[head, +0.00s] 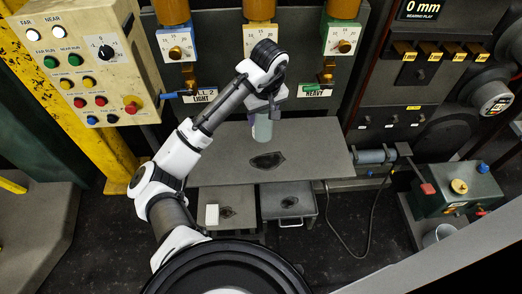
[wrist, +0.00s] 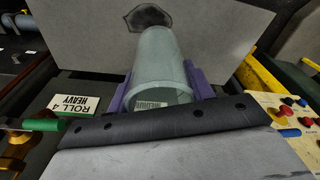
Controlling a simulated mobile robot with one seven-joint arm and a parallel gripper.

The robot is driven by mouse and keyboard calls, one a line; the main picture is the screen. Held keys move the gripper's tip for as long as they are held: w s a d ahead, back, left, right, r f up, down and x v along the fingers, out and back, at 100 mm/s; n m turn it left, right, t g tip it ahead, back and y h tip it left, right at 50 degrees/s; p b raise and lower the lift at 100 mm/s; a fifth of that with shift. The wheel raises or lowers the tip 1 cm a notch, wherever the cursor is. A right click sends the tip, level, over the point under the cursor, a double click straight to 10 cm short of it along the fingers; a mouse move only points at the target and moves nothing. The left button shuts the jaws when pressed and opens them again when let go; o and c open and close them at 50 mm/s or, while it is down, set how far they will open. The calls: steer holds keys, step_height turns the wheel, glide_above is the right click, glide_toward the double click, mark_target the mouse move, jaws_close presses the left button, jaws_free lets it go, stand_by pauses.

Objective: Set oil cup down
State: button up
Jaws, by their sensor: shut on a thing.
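The oil cup (head: 262,130) is a pale, translucent grey-green cylinder. My gripper (head: 264,112) is shut on it, below the middle dispenser. In the wrist view the cup (wrist: 160,62) lies between the two purple fingers of my gripper (wrist: 160,88), with a small label visible through its near end. The grey shelf (head: 322,150) is below the cup and has a dark stain (head: 267,161) on it. The cup appears to be above the shelf, but whether its bottom touches is not clear.
Three orange-brown oil dispensers (head: 260,38) with dials hang behind my arm. A control panel (head: 95,60) is at left. Two lower drawers or platforms (head: 288,203) sit under the shelf, the left one with a white block (head: 212,214). A green box (head: 456,190) stands at right. The shelf's right part is clear.

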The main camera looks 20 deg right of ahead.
step_height(320, 180, down, 17)
steer(key=shift+r+p, duration=0.1)
steer(key=shift+p, duration=0.6)
steer(key=shift+f, duration=0.2)
steer(key=o, duration=1)
steer(key=shift+c, duration=0.2)
steer(key=shift+r, duration=0.15)
